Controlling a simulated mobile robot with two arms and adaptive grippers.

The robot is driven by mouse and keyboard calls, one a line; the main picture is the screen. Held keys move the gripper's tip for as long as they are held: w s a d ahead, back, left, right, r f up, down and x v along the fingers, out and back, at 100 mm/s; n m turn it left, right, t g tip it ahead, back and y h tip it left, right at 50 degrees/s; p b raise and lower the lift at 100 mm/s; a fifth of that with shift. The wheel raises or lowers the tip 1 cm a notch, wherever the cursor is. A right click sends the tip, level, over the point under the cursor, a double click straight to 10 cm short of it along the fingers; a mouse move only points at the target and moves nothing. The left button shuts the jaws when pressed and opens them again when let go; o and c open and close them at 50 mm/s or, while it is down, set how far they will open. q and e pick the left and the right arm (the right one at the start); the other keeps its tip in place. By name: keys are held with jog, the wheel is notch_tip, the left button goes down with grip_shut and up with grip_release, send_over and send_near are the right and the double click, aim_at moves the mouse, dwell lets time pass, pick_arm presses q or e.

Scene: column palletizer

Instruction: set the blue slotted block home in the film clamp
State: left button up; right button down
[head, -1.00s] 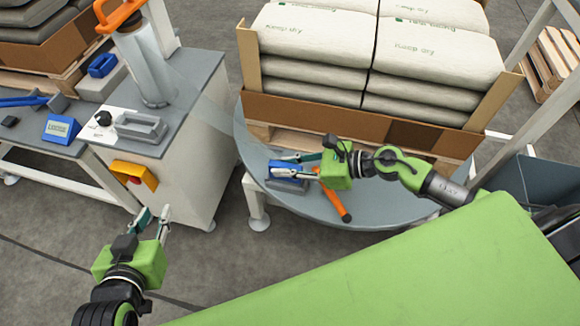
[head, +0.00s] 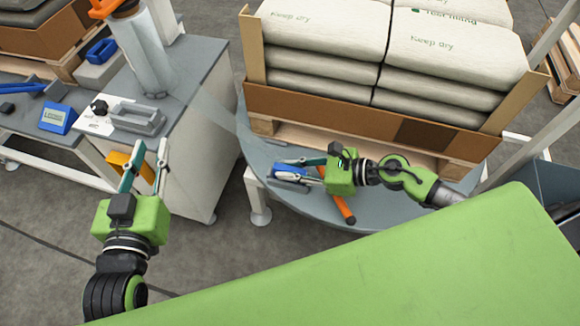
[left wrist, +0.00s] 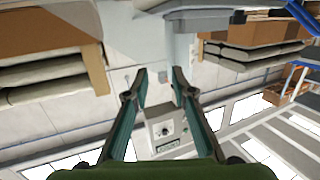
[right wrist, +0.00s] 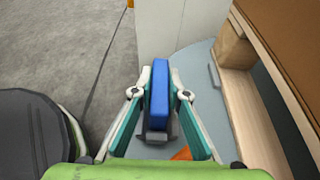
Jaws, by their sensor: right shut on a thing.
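The blue slotted block (head: 288,169) is at the left edge of the round grey turntable, with a grey piece close beneath it. My right gripper (head: 298,171) is shut on this block, its fingers on either side. The right wrist view shows the blue block (right wrist: 159,92) upright between the fingertips; its slot is not clear. A grey slotted fixture (head: 138,119), which looks like the film clamp, sits on the cabinet top beside a black knob. My left gripper (head: 147,162) is open and empty in front of the cabinet, below the fixture.
An orange-handled tool (head: 338,196) lies on the turntable (head: 375,208) close to my right gripper. A pallet of stacked sacks (head: 400,60) stands behind it. A film column (head: 143,55) rises from the cabinet. Another blue piece (head: 101,50) and a small display (head: 57,118) are at left.

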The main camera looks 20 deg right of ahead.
pick_arm(q)
jog(key=shift+r, duration=0.1)
pick_arm(e)
jog(key=shift+f, duration=0.15)
pick_arm(q)
jog(key=shift+d+r+t, duration=0.15)
jog(key=shift+r+t, duration=0.25)
jog(key=shift+r, duration=0.25)
pick_arm(e)
jog(key=c, duration=2)
grip_release()
pick_arm(q)
jog(key=shift+w, duration=0.1)
